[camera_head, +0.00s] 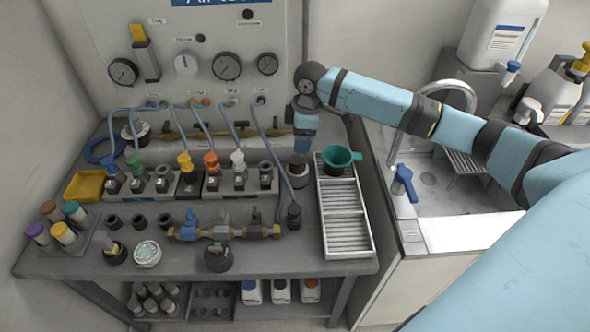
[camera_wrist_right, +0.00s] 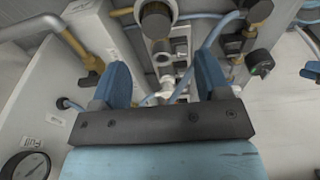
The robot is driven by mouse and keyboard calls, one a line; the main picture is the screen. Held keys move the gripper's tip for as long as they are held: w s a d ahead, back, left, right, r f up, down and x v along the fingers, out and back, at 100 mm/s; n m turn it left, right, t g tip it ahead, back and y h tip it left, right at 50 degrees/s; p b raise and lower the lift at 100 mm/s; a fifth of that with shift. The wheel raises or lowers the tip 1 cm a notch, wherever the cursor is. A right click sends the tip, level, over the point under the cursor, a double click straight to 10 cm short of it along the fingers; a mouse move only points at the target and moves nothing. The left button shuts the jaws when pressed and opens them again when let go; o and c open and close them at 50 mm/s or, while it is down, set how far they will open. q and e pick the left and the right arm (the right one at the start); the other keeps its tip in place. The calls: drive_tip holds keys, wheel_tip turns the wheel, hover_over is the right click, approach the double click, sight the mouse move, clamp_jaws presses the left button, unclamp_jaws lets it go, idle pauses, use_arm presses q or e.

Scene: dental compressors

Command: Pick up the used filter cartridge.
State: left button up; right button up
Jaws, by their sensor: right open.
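My right gripper (camera_head: 302,148) points down at the back right of the grey workbench, next to the tray with the green funnel. In the right wrist view its two blue fingers (camera_wrist_right: 163,72) are apart, with nothing gripped between them. A white fitting (camera_wrist_right: 165,88) shows in the gap, beyond the fingers. A dark round part (camera_wrist_right: 156,20) lies farther out. In the head view a dark cylinder (camera_head: 298,170) stands just below the gripper; I cannot tell whether they touch. I cannot tell for certain which part is the used filter cartridge. My left gripper is not in view.
A slatted metal tray (camera_head: 345,235) holds a green funnel (camera_head: 338,157). A brass valve assembly (camera_head: 225,231) lies at the bench front. Colour-capped cylinders (camera_head: 62,233) stand at the left. Blue hoses (camera_head: 262,130) run near the gripper. A gauge panel (camera_head: 205,50) rises behind.

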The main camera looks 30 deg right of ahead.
sight(298, 159)
drive_tip(key=f, duration=0.8)
drive_tip(key=shift+w+a+f, duration=0.2)
drive_tip(key=shift+w+f, duration=0.05)
drive_tip(key=shift+w, duration=0.15)
drive_tip(key=c, duration=1)
drive_tip(key=shift+r, duration=0.1)
